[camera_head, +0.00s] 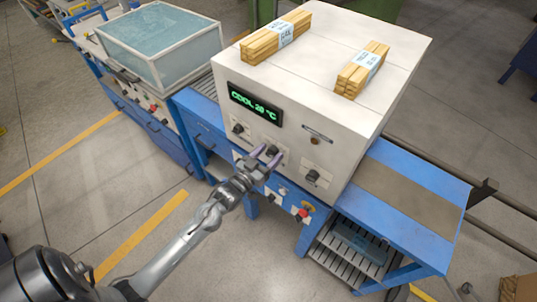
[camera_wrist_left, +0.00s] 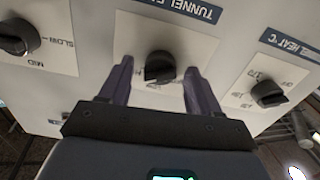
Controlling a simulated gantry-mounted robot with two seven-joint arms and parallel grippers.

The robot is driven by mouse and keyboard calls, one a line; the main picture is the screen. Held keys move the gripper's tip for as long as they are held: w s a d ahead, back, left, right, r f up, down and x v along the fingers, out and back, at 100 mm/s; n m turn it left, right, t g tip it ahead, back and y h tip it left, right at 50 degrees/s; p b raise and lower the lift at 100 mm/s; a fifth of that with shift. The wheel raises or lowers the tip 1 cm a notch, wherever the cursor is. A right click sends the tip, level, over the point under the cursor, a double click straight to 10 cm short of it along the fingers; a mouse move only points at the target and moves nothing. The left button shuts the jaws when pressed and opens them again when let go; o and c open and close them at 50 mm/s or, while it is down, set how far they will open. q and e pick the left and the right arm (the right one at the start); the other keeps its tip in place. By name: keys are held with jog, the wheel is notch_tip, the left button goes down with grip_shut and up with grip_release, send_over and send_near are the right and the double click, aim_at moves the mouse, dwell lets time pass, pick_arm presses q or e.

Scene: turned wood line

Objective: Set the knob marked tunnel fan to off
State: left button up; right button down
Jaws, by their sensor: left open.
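The tunnel fan knob (camera_wrist_left: 160,68) is a black knob on a white plate under a dark label, partly cut off, that reads "TUNNEL F". In the head view, a dark knob (camera_head: 272,150) sits at my fingertips on the front of the white machine (camera_head: 340,130). My left gripper (camera_head: 267,157) is open there. In the left wrist view its two purple-grey fingers (camera_wrist_left: 158,65) stand on either side of the knob with gaps between; contact is not visible. The knob's setting marks are mostly hidden. My right gripper is not in view.
A neighbouring knob (camera_wrist_left: 18,38) has "SLOW" and "MID" marks; another (camera_wrist_left: 268,93) is labelled tunnel heat. A green display (camera_head: 254,104) is above the knobs. A red button (camera_head: 302,214) is on the blue frame below. Wood bundles (camera_head: 362,70) lie on top.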

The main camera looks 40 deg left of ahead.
pick_arm(q)
jog(key=c, duration=1)
jog(key=shift+c, duration=0.2)
